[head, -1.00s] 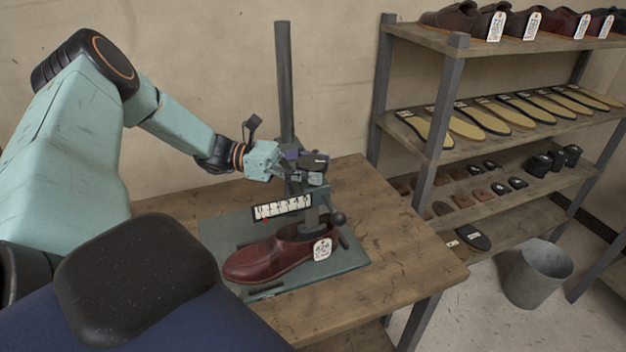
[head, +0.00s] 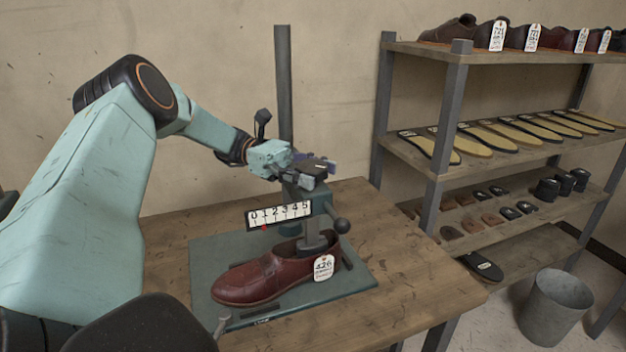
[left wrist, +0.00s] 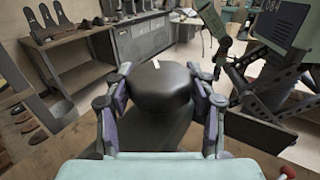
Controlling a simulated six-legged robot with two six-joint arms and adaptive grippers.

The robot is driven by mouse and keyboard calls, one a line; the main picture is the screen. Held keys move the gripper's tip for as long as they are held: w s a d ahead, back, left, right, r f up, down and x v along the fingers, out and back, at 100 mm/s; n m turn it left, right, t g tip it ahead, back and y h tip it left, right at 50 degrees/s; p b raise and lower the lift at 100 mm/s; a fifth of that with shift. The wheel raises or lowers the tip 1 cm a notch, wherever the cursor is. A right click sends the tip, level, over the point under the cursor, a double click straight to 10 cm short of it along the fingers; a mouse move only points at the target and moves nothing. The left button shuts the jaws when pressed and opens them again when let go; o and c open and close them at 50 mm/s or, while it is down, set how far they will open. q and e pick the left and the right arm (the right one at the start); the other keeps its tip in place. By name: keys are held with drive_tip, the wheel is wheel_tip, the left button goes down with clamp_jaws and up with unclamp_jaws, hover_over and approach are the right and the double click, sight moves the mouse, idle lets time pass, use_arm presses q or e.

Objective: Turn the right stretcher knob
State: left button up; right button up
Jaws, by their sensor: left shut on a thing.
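The stretcher knob is a wide black cylinder (left wrist: 160,88) with a white mark on top, filling the space between my fingers in the left wrist view. In the head view, its dark top (head: 321,163) shows above the stretcher's teal body (head: 313,203). My left gripper (head: 308,168) is shut around the knob, one finger on each side; its fingers (left wrist: 162,115) also show in the left wrist view. A white scale plate (head: 279,214), numbered 0 to 5, has a red mark below it near the 1. A dark red shoe (head: 262,277) with a white tag sits on the stretcher form below.
The stretcher stands on a green base plate (head: 212,262) on a wooden table (head: 418,290). A grey post (head: 284,85) rises behind. Shelves (head: 440,160) and a grey bucket (head: 554,305) stand further right.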

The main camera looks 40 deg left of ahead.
sight(312, 165)
use_arm(q)
drive_tip(key=shift+f, duration=0.1)
idle(0.3)
drive_tip(key=o, duration=1.2)
drive_tip(key=shift+a, duration=0.1)
wheel_tip(312, 165, up, 10)
drive_tip(key=shift+r, duration=0.1)
